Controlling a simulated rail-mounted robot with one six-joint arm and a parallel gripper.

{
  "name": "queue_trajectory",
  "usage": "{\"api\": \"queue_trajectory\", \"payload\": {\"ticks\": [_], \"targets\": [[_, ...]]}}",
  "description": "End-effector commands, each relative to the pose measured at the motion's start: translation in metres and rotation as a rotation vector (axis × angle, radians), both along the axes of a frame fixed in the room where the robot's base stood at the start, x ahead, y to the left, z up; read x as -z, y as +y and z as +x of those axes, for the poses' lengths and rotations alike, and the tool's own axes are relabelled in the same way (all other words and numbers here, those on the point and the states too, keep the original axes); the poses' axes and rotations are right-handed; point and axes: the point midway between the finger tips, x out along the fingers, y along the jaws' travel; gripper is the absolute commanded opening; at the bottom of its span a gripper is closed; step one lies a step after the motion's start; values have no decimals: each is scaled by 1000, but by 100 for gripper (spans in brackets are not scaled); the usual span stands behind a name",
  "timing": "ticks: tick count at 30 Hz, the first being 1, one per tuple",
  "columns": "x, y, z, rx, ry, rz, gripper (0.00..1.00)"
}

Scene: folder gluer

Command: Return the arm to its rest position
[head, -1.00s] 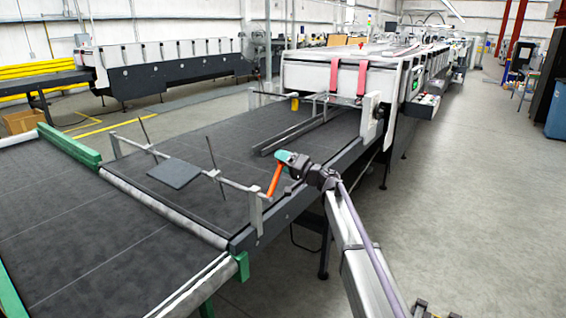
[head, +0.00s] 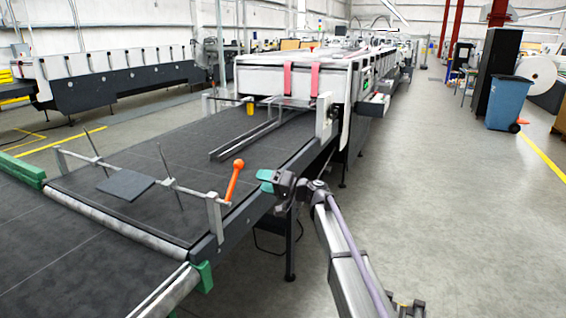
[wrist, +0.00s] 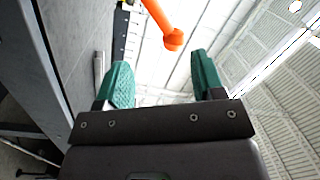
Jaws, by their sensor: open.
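My gripper (head: 266,182) shows in the head view to the right of an orange lever (head: 235,180), with a clear gap between them. The lever stands up, tilted slightly right, with a round knob on top, at the near right end of the crossbar over the belt. In the wrist view my gripper's green fingers (wrist: 163,72) are apart with nothing between them. The lever's knob end (wrist: 172,38) shows there beyond the fingertips, not touching them.
The dark conveyor belt (head: 110,250) and its side rail lie to the left of my arm. The crossbar carries a dark plate (head: 126,184) and thin rods. The white machine housing (head: 275,80) stands beyond. Open floor (head: 450,220) lies to the right, with a blue bin (head: 508,102) farther back.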

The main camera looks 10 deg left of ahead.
Motion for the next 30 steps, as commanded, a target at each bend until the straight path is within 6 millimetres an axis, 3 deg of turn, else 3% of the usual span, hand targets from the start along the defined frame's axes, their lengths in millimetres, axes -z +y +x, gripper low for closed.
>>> {"api": "queue_trajectory", "payload": {"ticks": [2, 4, 8, 9, 12, 16, 18, 20, 23, 30], "targets": [[32, -7, -48, -66, 56, -178, 62], [69, -32, -98, -102, 125, -392, 62], [130, -109, -186, -85, 280, -807, 62], [144, -137, -212, -61, 329, -925, 62], [167, -208, -275, 22, 446, -1198, 62], [177, -282, -341, 130, 550, -1450, 62], [177, -305, -364, 166, 571, -1519, 62], [177, -316, -376, 186, 582, -1532, 62], [176, -325, -374, 202, 598, -1522, 62], [177, -324, -372, 200, 595, -1520, 62]]}}
